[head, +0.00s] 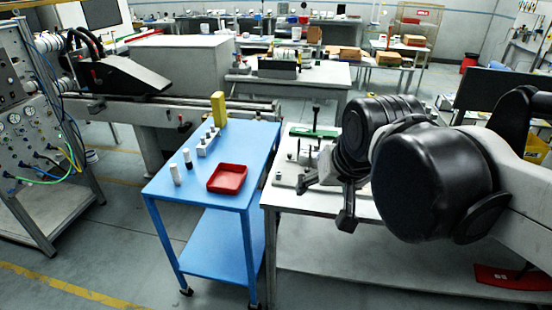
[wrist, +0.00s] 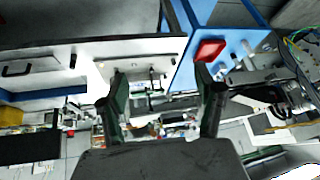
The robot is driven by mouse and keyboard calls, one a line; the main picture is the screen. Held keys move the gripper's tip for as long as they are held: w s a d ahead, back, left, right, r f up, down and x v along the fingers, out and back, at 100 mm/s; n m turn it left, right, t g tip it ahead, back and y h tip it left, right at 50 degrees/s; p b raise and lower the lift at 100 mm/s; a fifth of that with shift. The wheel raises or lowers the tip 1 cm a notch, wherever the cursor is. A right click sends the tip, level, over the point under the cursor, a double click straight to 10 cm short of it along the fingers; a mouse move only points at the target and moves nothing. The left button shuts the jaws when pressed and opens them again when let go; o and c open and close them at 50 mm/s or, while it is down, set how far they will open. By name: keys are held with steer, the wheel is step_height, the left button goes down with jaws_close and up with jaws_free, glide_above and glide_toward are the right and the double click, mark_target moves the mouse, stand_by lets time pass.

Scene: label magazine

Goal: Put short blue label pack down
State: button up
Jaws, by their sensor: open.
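I cannot make out a short blue label pack in either view. My gripper (head: 326,200) hangs over the near left part of the white table (head: 350,255) in the head view. In the wrist view its two dark fingers stand wide apart, and the gripper (wrist: 160,74) is open with nothing seen between the fingertips. Beyond them is a fixture on the white table, with a green part (head: 314,132) and dark posts. My arm hides much of the table's right side in the head view.
A blue cart (head: 165,188) stands left of the white table, carrying a red tray (head: 227,178), a grey block with pegs (head: 208,142), a yellow block (head: 218,108) and small white cylinders (head: 188,159). A grey machine (head: 180,62) is behind.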

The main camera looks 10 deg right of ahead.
steer(key=s+a+f+n, duration=0.1)
steer(key=s+f+n, duration=0.1)
steer(key=s+f, duration=0.2)
steer(key=shift+s+f+t, duration=0.3)
steer(key=shift+s+t, duration=0.1)
steer(key=shift+a, duration=0.1)
step_height(320, 180, down, 5)
steer(key=b, duration=0.5)
steer(key=shift+f, duration=0.15)
stand_by(1.2)
